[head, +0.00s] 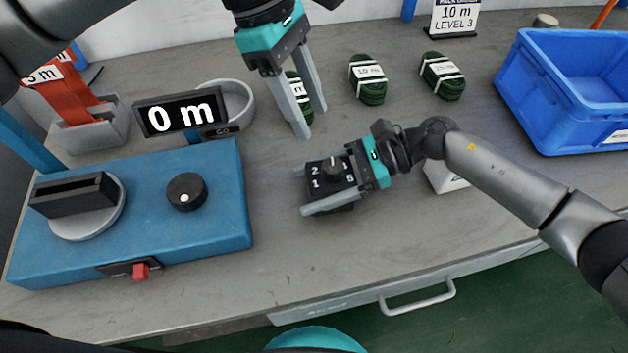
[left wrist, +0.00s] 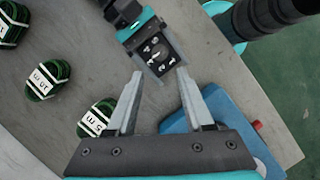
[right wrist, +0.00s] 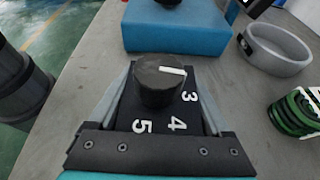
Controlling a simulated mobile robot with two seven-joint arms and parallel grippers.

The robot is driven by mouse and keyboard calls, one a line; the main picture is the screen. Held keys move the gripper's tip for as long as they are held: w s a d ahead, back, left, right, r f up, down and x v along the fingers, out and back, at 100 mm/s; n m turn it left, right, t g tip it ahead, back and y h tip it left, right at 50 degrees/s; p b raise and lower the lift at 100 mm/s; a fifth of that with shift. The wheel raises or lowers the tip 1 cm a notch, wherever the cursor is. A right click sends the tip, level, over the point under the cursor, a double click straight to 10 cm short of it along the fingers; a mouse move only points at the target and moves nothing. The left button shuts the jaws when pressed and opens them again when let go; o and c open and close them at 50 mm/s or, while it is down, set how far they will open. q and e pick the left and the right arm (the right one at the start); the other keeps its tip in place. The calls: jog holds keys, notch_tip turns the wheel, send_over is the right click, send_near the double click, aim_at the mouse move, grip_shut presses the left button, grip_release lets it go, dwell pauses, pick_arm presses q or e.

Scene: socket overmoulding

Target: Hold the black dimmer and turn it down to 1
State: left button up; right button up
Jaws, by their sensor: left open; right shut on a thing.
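The black dimmer (head: 318,196) is a flat box with a round knob (head: 333,168) and white numbers on its face. My right gripper (head: 302,190) is shut on its sides and holds it over the table, face up. In the right wrist view the knob (right wrist: 155,85) has a white pointer line to the right, on the side of the 3; the exact number is unclear. My left gripper (head: 313,121) is open and empty, above and behind the dimmer, fingers pointing down. In the left wrist view the dimmer (left wrist: 157,52) lies beyond the open fingertips, apart from them.
A blue machine (head: 220,215) with a black knob, a red switch and a "0 m" display (head: 180,116) stands left. Green cable bundles (head: 368,80) lie behind. A blue crate (head: 530,105) is at the right. The table's front middle is clear.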

aim_at(333, 165)
pick_arm(q)
jog(key=d+f+m, duration=0.1)
jog(key=f+m, duration=0.1)
jog(key=f, duration=0.1)
jog(key=d+f+m+g+y, duration=0.1)
jog(key=f+m, duration=0.2)
jog(key=d+f+m+g, duration=0.1)
jog(key=f+m, duration=0.1)
jog(key=f, duration=0.1)
jog(key=shift+s+d+m, duration=0.3)
jog(key=shift+s, duration=0.1)
dwell(0.5)
jog(key=shift+c, duration=0.3)
grip_shut()
